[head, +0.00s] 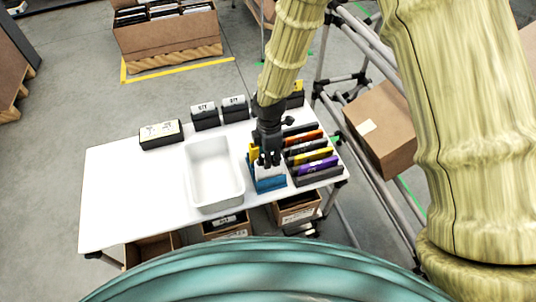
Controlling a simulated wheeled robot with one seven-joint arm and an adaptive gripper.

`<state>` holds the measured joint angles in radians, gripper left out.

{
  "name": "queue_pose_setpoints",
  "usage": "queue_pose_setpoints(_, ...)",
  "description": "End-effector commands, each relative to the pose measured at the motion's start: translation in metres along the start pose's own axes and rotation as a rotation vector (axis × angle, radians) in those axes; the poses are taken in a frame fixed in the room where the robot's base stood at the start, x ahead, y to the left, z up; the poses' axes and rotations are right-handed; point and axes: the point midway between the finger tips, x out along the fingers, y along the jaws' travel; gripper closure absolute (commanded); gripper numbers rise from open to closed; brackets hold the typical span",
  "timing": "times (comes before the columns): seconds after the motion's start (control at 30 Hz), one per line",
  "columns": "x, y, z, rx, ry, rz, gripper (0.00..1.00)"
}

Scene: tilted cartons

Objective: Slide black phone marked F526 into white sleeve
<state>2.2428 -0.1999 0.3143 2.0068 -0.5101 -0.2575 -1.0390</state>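My gripper (270,158) points down above the right part of the white table. It is small and dark here, and I cannot tell whether its fingers are open or shut or hold anything. Right below it stands a blue holder (270,185) with a white upright piece (262,172) in it, perhaps the white sleeve; the gripper partly covers it. A yellow piece (254,152) shows just left of the gripper. No black phone can be made out for certain, and no F526 mark is readable.
Right of the gripper is a row of upright orange, yellow, purple (316,166) and dark pieces. A white tub (215,175) stands to the left. Black label-fronted boxes (205,116) line the back, another (161,134) stands further left. The table's left part (115,190) is clear.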

Motion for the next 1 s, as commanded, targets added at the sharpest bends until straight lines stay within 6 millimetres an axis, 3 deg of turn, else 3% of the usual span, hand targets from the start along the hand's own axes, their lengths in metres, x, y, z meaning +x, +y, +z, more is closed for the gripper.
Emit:
queue_pose_setpoints(0.27,-0.014,0.001,0.001,0.001,0.001,0.003,0.62)
queue_pose_setpoints(0.7,-0.087,0.0,0.0,0.001,0.001,0.002,0.62)
queue_pose_setpoints(1.0,-0.117,-0.001,0.0,0.0,0.0,0.0,0.62)
